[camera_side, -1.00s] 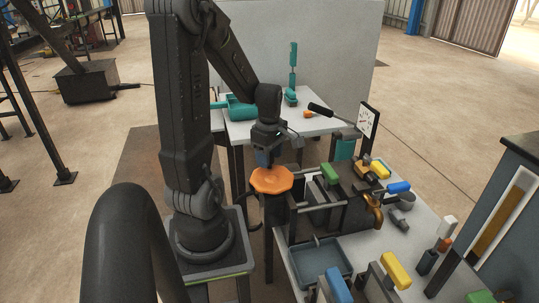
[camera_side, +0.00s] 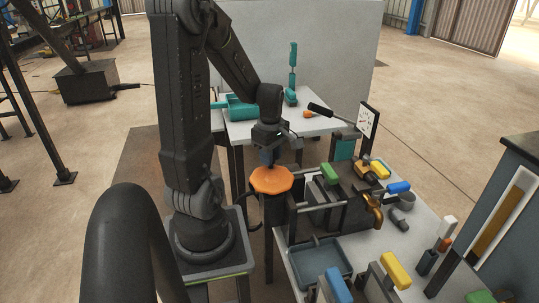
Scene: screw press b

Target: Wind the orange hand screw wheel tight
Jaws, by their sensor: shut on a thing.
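The orange hand screw wheel (camera_side: 271,180) lies flat, with a lobed rim, on top of a dark upright post (camera_side: 276,211) at the near table's left edge. My gripper (camera_side: 267,163) points straight down at the middle of the wheel from above. It is shut on the wheel at its centre. A dark bluish piece shows between the gripper body and the wheel. The fingertips are small here, and their exact contact with the wheel is hard to see. The gap under the wheel cannot be judged from this view.
Right of the wheel, the near table carries a grey tray (camera_side: 318,259), clamps with green, yellow and blue handles, and a brass pipe (camera_side: 374,208). A far table (camera_side: 240,131) holds teal parts.

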